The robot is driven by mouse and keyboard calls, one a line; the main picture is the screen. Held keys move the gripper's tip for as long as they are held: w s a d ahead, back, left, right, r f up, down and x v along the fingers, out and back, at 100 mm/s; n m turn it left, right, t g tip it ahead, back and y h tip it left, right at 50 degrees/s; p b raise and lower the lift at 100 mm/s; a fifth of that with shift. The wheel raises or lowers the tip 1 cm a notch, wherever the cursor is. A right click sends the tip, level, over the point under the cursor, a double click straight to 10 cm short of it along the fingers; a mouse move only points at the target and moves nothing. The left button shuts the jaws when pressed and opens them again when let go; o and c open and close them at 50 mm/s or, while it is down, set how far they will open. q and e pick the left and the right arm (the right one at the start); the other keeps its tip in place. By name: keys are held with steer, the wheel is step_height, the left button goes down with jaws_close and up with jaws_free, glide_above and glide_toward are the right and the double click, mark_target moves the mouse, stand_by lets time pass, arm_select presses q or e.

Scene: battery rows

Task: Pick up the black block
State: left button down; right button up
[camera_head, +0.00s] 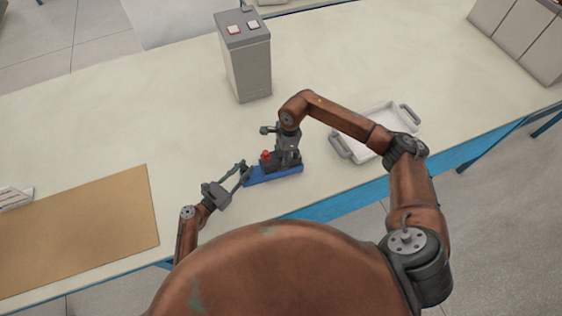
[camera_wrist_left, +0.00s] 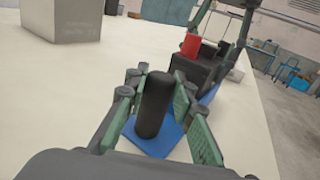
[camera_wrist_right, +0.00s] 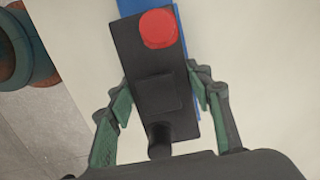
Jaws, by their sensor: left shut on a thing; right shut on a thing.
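The black block (camera_head: 270,164) with a red round knob (camera_head: 265,155) on top is over the blue base plate (camera_head: 262,178) at the table's front edge. My right gripper (camera_head: 287,156) is shut on the black block; the right wrist view shows a finger on each side of the block (camera_wrist_right: 150,60). I cannot tell whether the block touches the plate. My left gripper (camera_head: 244,174) is at the plate's left end. In the left wrist view it is shut on an upright black cylinder (camera_wrist_left: 153,105) above the plate's blue end (camera_wrist_left: 160,144).
A grey box (camera_head: 246,65) with a red and a white button stands behind. A white tray (camera_head: 365,130) with handles lies to the right, near my right arm. A brown mat (camera_head: 90,215) lies at the left. The table's middle left is clear.

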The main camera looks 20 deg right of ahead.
jaws_close()
steer(key=shift+w+r, duration=0.1)
steer(key=shift+r, duration=0.3)
step_height(320, 180, up, 10)
steer(key=shift+f, duration=0.25)
arm_select(q)
steer(key=c, duration=1.6)
jaws_free()
steer(key=shift+a, duration=0.1)
steer(key=v, duration=1.1)
steer(key=shift+s+a+f, duration=0.1)
steer(key=shift+s+a, duration=0.2)
